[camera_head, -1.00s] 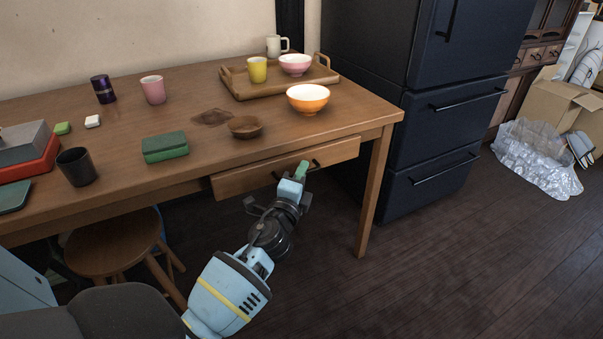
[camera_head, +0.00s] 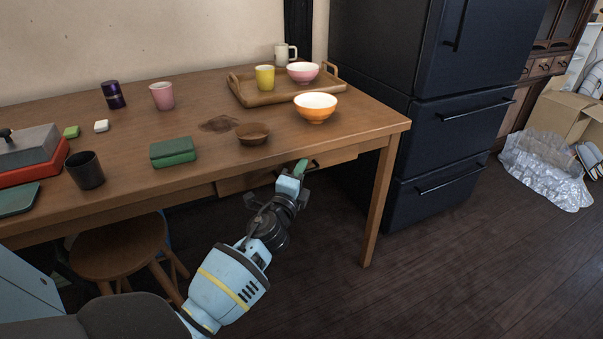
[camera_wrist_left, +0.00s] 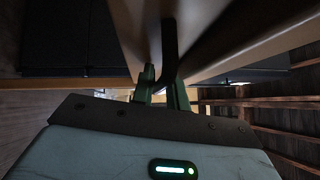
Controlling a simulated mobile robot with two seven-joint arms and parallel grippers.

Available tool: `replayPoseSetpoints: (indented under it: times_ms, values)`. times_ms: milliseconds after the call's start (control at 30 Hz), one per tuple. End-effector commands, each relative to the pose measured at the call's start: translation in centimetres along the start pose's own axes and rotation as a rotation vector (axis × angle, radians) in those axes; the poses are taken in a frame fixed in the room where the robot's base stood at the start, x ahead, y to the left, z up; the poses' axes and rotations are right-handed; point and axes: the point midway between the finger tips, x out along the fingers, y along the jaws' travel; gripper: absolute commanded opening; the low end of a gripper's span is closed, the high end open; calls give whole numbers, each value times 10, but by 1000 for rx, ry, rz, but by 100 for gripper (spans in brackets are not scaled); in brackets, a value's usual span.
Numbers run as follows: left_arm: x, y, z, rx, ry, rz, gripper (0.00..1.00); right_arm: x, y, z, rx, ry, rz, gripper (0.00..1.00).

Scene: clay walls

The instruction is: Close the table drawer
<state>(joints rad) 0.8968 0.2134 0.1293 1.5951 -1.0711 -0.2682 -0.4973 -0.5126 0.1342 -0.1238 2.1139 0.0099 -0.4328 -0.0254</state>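The wooden table drawer (camera_head: 240,184) sits under the table's front edge at the right end, its front mostly below the tabletop rim. Its dark handle (camera_wrist_left: 170,50) shows in the left wrist view, running down between my two green fingers. My left gripper (camera_head: 297,171) is at the drawer front in the head view; it also shows in the left wrist view (camera_wrist_left: 162,88). Its fingers are close together on either side of the handle and appear shut on it. My right gripper is in neither view.
The wooden table (camera_head: 350,128) holds an orange bowl (camera_head: 316,108), a tray (camera_head: 262,99) with cups and a bowl, a small brown bowl (camera_head: 253,134) and a green box (camera_head: 172,152). A stool (camera_head: 118,248) stands below. A dark fridge (camera_head: 440,140) is to the right.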

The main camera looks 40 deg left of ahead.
Motion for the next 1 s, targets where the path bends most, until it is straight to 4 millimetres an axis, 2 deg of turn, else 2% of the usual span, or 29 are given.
replayPoseSetpoints:
  times_ms: [267, 367, 700, 833, 1000]
  values:
    - [-3, 2, 2, 1, -5, 4, 18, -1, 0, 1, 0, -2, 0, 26]
    - [-13, 2, 1, 0, -3, 5, 18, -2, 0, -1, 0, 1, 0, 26]
    - [-64, 0, 0, -1, -1, 2, 18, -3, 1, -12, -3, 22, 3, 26]
    - [-75, -1, 0, 1, -1, 0, 18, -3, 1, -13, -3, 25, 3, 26]
    - [-79, -1, 0, 1, -1, -1, 18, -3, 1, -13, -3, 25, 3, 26]
